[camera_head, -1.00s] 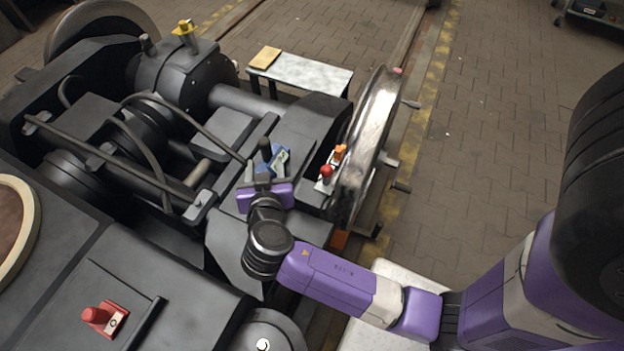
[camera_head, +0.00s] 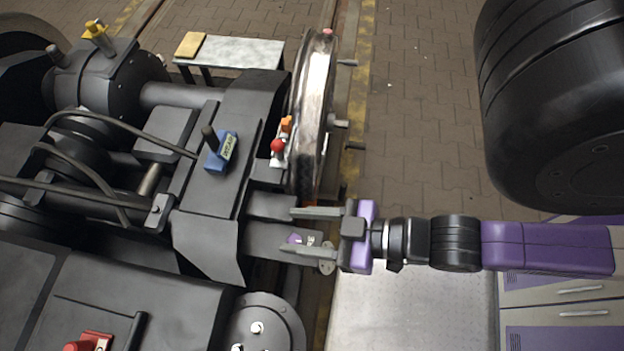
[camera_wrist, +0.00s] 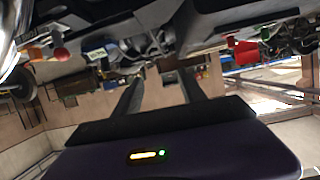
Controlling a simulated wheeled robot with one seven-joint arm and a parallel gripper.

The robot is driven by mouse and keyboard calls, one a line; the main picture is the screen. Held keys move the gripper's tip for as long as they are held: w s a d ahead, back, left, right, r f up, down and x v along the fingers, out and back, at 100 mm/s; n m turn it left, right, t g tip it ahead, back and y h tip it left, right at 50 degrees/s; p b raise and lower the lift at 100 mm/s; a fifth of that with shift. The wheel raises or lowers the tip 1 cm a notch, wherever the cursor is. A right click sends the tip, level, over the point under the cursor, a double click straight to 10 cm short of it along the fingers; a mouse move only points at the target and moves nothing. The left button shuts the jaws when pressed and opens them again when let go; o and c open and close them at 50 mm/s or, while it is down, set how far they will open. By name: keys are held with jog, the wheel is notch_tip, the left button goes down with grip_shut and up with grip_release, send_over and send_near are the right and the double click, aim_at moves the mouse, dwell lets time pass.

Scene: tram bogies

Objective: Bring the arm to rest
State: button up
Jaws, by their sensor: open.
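My gripper (camera_head: 292,231) is open, with two dark fingers apart and pointing left, beside the bogie frame (camera_head: 207,243) in the head view. Nothing shows between the fingertips. My purple and black arm (camera_head: 455,243) reaches in from the right, over a light metal top. In the wrist view the two fingers of my gripper (camera_wrist: 160,90) point away, spread, above the purple palm. A blue block with a label and a black handle (camera_head: 221,152) sits on the bogie frame, apart from my gripper.
A shiny wheel (camera_head: 312,100) stands just behind my gripper, with a red knob (camera_head: 278,146) and an orange piece (camera_head: 286,124) beside it. A small table (camera_head: 238,52) is at the back. A red fitting (camera_head: 92,342) is at lower left. Paved floor (camera_head: 425,110) at the right is clear.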

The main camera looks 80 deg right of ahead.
jog(key=shift+t, duration=0.5)
jog(key=r, duration=0.1)
jog(key=s+r, duration=0.1)
jog(key=r, duration=0.2)
jog(key=shift+s+d, duration=0.35)
jog(key=shift+s, duration=0.05)
